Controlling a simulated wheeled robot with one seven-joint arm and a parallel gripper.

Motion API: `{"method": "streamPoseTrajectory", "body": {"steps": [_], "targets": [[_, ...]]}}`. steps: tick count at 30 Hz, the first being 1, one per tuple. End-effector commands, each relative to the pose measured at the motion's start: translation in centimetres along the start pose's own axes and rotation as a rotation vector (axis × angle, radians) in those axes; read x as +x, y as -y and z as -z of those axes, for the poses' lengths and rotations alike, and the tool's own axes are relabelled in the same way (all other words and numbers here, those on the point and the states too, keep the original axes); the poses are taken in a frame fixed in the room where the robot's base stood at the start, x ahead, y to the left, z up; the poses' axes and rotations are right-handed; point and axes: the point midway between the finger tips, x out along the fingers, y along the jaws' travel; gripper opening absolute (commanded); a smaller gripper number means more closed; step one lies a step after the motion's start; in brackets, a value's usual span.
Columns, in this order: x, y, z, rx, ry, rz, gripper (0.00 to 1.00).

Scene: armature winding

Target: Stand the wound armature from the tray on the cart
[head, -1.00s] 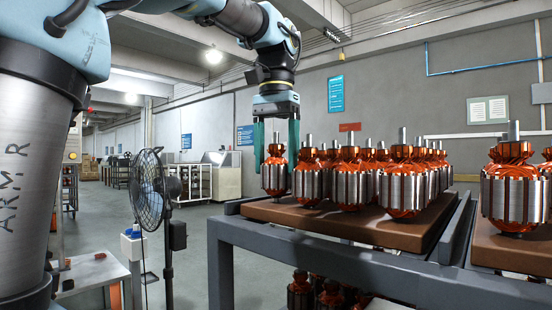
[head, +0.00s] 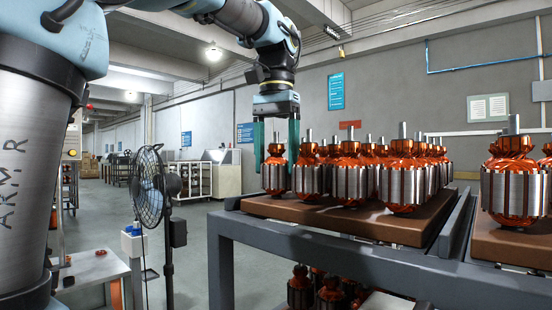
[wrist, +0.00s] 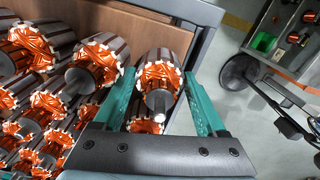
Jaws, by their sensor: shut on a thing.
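My gripper (head: 275,160) points down at the left end of the brown tray (head: 370,221). Its two teal fingers are shut on a wound armature (head: 275,178), which has orange copper windings, a silver slotted core and a shaft pointing up. In the wrist view the same armature (wrist: 158,72) lies between the teal fingers (wrist: 158,100). It is upright; I cannot tell whether its base touches the tray. Several like armatures (head: 402,184) stand close by on the tray. A small white-topped cart (head: 95,268) is at the lower left.
A dark pedestal fan (head: 150,190) stands between the cart and the grey rack (head: 300,247). A second tray (head: 510,250) with armatures is at the right. More armatures (head: 300,290) sit on the rack's lower level. Open floor (head: 190,250) lies left of the rack.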

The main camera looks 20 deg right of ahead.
Motion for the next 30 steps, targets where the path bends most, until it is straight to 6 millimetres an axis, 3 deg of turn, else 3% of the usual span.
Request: {"method": "streamPoseTrajectory", "body": {"steps": [1,2,8,20,23,30], "targets": [[-0.1,0.0,0.0,0.0,-0.002,0.0,0.0],[-0.1,0.0,0.0,0.0,-0.002,0.0,0.75],[0.0,0.0,0.0,0.0,-0.001,0.0,0.97],[-0.1,-0.1,0.0,0.003,0.004,-0.002,1.0],[-1.2,-0.1,0.1,0.002,0.0,-0.001,1.0],[-6.0,0.0,0.1,0.0,-0.003,0.0,1.0]]}}
